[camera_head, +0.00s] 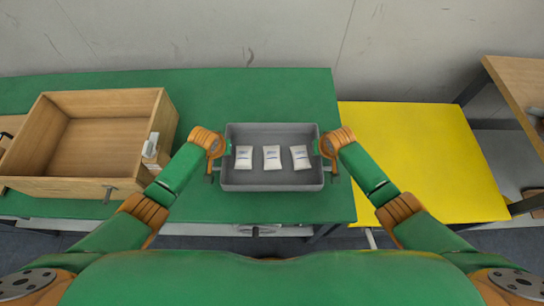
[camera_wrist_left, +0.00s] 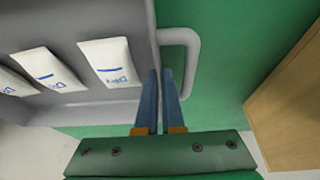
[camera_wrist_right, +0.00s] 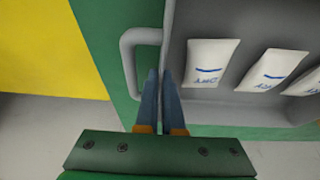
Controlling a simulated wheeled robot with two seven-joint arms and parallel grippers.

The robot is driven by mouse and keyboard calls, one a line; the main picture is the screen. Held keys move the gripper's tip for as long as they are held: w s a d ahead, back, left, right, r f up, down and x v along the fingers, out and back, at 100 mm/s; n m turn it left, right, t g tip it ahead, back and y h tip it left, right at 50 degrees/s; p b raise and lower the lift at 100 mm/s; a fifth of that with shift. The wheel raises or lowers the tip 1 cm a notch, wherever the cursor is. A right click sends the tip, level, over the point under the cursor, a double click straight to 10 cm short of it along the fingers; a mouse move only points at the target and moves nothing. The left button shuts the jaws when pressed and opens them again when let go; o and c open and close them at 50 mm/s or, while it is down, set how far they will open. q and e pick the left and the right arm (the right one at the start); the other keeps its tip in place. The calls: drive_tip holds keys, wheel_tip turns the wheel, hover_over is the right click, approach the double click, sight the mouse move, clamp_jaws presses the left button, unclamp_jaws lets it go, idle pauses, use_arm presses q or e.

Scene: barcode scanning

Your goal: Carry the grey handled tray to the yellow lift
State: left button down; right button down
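The yellow lift (camera_head: 420,150) is right of the table.
The green table (camera_head: 280,85) is bare behind the tray. An open wooden box (camera_head: 85,186) with a small white device (camera_head: 151,146) at its right side stands at the left. A wooden table (camera_head: 522,85) stands beyond the lift at right. The lift's yellow top is clear.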

use_arm(q)
drive_tip(key=shift+r, duration=0.1)
use_arm(e)
drive_tip(key=shift+r, duration=0.1)
idle(0.4)
